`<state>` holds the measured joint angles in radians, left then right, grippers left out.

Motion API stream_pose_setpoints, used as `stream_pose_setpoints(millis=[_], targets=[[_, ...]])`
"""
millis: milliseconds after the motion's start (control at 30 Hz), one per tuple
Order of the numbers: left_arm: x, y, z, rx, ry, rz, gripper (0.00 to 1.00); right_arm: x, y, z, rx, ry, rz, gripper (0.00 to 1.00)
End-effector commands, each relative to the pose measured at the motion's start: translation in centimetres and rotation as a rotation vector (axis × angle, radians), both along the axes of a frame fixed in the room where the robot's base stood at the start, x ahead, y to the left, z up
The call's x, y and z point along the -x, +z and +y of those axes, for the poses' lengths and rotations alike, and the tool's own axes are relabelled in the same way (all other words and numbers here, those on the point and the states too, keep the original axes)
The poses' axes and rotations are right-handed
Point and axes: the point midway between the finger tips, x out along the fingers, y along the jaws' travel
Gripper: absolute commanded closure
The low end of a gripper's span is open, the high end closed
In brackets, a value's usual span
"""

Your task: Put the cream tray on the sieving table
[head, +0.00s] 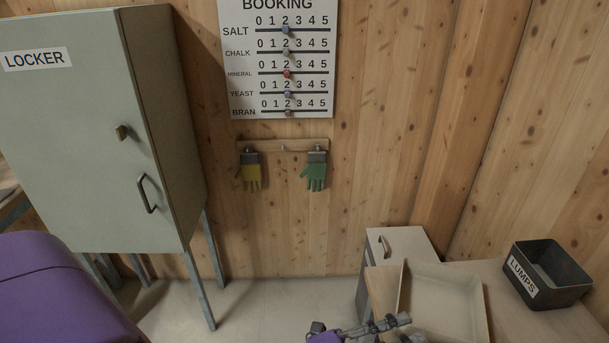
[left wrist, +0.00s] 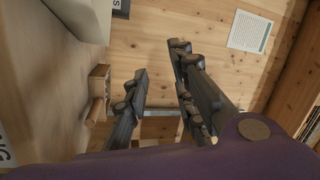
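The cream tray (head: 444,301) is shallow and rectangular. In the head view it rests on a pale wooden-edged surface at the lower right, its front cut off by the picture's bottom edge. My left gripper (head: 385,328) is at the bottom edge, just left of the tray and partly out of the picture; I cannot tell whether it touches it. In the left wrist view my left gripper (left wrist: 160,95) has its dark fingers well apart with nothing between them. I cannot make out a sieving table for certain. My right gripper is not in view.
A dark box labelled LUMPS (head: 546,274) stands right of the tray. A small cabinet with a handle (head: 398,246) is behind it. A grey-green locker (head: 90,130) stands at the left. Two gloves (head: 283,171) hang below the booking board (head: 282,60). Floor shows between.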

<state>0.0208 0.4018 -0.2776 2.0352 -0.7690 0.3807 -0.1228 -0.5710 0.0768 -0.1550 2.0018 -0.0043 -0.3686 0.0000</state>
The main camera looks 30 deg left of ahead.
Motion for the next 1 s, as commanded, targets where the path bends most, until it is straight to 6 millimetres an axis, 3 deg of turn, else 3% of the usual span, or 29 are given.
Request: stream_pose_setpoints(millis=[33,100,200,300,400,500,600,1000], targets=[[0.6,-3.5,3.0,0.103,0.136,0.178,0.77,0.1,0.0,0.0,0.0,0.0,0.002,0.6],[2.1,-8.6,7.1,0.234,0.317,0.409,0.77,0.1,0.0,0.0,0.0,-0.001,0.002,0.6],[6.3,-15.4,11.6,0.387,0.537,0.696,0.77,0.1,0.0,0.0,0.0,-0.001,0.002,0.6],[11.9,-21.1,14.4,0.516,0.719,0.939,0.77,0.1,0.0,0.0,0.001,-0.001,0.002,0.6],[17.3,-25.1,15.8,0.617,0.857,1.126,0.77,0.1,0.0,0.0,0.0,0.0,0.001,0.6],[21.4,-27.4,16.3,0.685,0.948,1.251,0.77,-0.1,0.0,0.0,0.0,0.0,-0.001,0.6],[23.6,-28.5,16.3,0.723,0.996,1.319,0.77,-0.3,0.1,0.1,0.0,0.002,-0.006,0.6],[24.3,-28.8,16.3,0.733,1.009,1.34,0.77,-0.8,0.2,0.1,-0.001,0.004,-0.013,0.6]])
